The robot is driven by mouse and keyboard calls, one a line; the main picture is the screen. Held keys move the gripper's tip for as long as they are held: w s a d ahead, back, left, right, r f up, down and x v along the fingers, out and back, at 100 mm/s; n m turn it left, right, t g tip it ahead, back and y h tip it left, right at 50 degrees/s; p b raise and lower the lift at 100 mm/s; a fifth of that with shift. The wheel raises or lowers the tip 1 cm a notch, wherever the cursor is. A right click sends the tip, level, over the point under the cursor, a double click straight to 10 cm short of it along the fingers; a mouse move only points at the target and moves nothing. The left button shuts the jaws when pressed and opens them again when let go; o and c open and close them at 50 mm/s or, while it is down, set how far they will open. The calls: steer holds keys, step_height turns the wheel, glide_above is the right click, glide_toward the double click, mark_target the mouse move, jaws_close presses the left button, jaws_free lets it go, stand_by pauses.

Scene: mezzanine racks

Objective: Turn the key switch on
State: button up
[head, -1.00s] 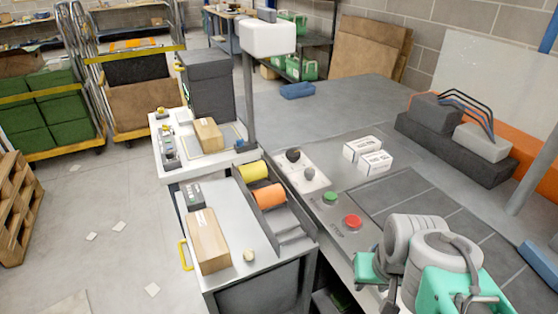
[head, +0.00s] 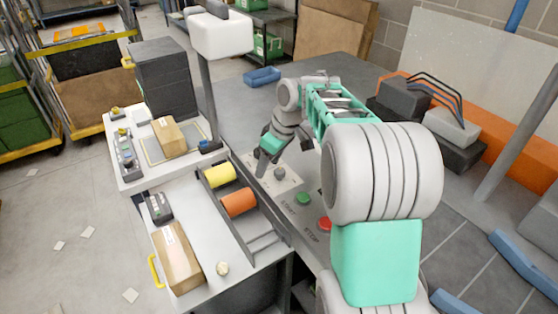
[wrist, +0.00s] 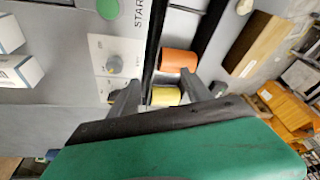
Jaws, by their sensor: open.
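A pale switch plate (head: 290,186) lies on the grey console. A small grey round switch (head: 280,173) stands on it; I cannot make out a key. The plate (wrist: 98,45) and the grey switch (wrist: 113,64) also show in the wrist view. The plate's other, dark knob is hidden by my gripper. My gripper (head: 264,166) is over the plate's far left part, pointing down. In the wrist view my gripper (wrist: 160,88) is open, its two grey fingers apart with nothing held between them.
Green START (head: 303,199) and red STOP (head: 325,223) buttons sit nearer on the console. A rack with yellow (head: 219,175) and orange (head: 238,203) rolls stands close on the left. White boxes (wrist: 14,72) lie beside the plate. A grey post (head: 209,95) rises behind.

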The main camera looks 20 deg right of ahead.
mark_target(280, 170)
steer(key=w+d+f+n+y+p, duration=0.15)
steer(key=w+d+f+n, duration=0.35)
steer(key=d, duration=0.5)
steer(key=shift+m, duration=0.4)
steer(key=x, duration=0.4)
steer(key=w+p+x, duration=0.1)
steer(key=x, duration=0.2)
steer(key=shift+w+a+f, duration=0.15)
steer(key=shift+w+a, duration=0.1)
steer(key=shift+w, duration=0.05)
jaws_close()
